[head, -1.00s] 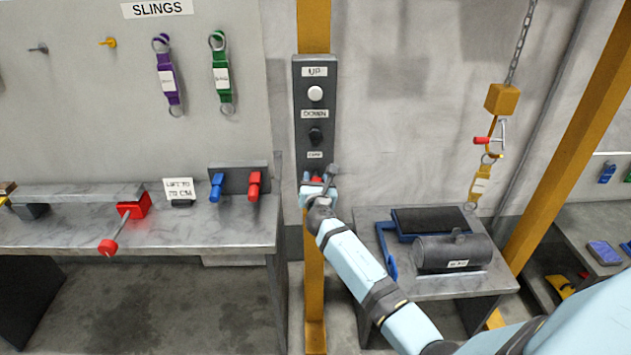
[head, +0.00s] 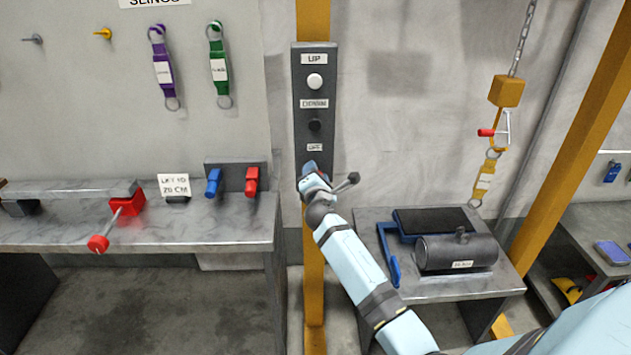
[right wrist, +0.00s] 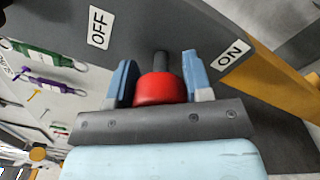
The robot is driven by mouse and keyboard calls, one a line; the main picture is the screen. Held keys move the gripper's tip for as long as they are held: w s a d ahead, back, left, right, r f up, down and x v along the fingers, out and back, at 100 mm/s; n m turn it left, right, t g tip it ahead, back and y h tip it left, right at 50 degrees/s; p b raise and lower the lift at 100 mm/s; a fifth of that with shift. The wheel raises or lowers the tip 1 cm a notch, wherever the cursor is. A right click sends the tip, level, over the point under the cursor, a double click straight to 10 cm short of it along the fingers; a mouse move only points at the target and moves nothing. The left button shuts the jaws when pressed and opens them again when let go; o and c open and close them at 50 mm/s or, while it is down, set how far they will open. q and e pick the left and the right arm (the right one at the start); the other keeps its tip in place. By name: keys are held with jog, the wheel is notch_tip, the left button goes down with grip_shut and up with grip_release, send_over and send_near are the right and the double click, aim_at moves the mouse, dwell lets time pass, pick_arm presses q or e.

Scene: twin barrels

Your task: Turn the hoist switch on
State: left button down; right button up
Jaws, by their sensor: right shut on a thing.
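The grey hoist control box (head: 330,90) is on the yellow post, with a white UP button (head: 314,82), a black DOWN button (head: 314,125) and an OFF label below. My right gripper (head: 308,170) is at the box's lower end and covers the switch in the head view. In the right wrist view, the red switch handle (right wrist: 160,89) with its dark stem sits between the two blue fingers of my right gripper (right wrist: 158,80), shut on it. The OFF label (right wrist: 98,27) is upper left of the handle and the ON label (right wrist: 232,53) is right. My left gripper is not in view.
A grey bench (head: 235,230) with red and blue handles stands left of the post. A low table (head: 450,287) with a dark cylinder (head: 455,253) stands right. A chain hoist hook (head: 500,130) hangs at right. Slings hang on the left board.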

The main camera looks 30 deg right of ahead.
jog(key=shift+f+m+b, duration=0.25)
jog(key=shift+m+b, duration=0.35)
jog(key=shift+m, duration=0.4)
jog(key=m+b, duration=0.1)
jog(key=m, duration=0.1)
jog(key=shift+m+b, duration=0.35)
jog(key=shift+m, duration=0.05)
jog(key=shift+m+b, duration=0.7)
jog(key=shift+m, duration=0.5)
jog(key=shift+m+b, duration=0.4)
jog(key=shift+m, duration=0.4)
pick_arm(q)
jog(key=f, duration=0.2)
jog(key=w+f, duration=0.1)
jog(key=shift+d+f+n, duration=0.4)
pick_arm(e)
jog(key=shift+m, duration=0.3)
jog(key=shift+r, duration=0.1)
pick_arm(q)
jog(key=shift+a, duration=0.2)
pick_arm(e)
jog(key=o, duration=0.9)
jog(key=shift+h, duration=0.4)
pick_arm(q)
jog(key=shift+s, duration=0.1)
pick_arm(e)
jog(key=shift+o, duration=0.2)
